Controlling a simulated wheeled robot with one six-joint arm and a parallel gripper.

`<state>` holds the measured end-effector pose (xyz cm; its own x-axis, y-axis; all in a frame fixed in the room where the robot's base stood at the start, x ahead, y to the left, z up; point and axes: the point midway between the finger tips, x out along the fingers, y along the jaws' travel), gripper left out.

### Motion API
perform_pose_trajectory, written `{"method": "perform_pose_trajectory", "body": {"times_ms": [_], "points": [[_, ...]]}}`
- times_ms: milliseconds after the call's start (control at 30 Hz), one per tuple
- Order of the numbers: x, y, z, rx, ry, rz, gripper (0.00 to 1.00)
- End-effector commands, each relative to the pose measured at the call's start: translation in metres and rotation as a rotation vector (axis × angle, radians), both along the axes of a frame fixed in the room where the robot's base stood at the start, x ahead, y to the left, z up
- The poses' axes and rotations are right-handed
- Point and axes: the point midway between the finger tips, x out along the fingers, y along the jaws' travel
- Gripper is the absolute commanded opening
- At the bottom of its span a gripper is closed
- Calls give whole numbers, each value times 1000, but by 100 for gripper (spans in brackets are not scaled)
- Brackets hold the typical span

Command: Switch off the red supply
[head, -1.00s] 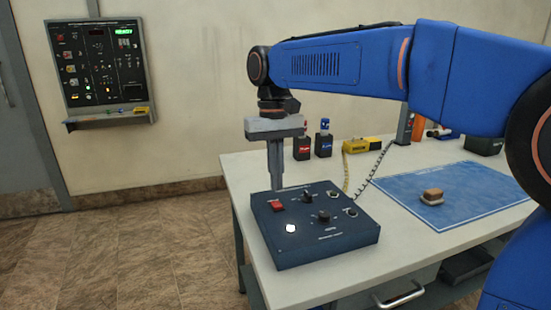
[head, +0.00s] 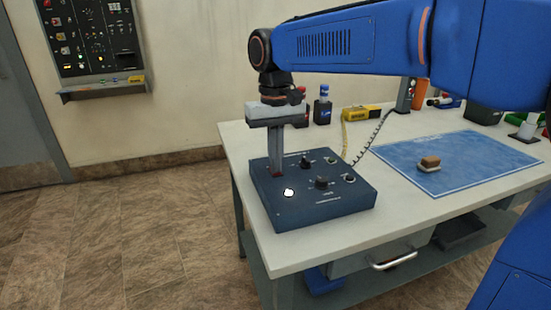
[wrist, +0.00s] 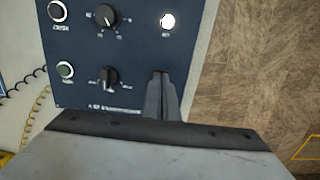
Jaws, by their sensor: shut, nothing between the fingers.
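A dark blue control box (head: 335,205) lies on the near left part of the workbench. My gripper (head: 277,174) is shut, points down, and its fingertips are at the box's red switch (head: 277,176). Only a little red shows at the tips, and I cannot tell which way the switch is set. In the wrist view the shut fingers (wrist: 160,78) hide the switch. A round white lamp (head: 288,192) beside it is lit; it also shows in the wrist view (wrist: 167,20). The box also carries two black knobs, one at the front (head: 323,183), and two round buttons.
A yellow device (head: 360,114) and coiled cord lie behind the box. A wall panel (head: 98,35) hangs at left.

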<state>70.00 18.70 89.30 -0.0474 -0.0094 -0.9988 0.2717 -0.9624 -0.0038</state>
Motion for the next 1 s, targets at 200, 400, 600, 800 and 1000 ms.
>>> {"method": "perform_pose_trajectory", "body": {"times_ms": [200, 400, 600, 800, 1000], "points": [[-6, -2, -11, -5, -3, 1, 0], [-5, -1, -12, -6, -1, 1, 0], [3, 1, -12, -6, -1, 1, 0], [11, 3, -11, -4, -6, 1, 0], [13, 3, -11, -5, -9, 1, 0]]}}
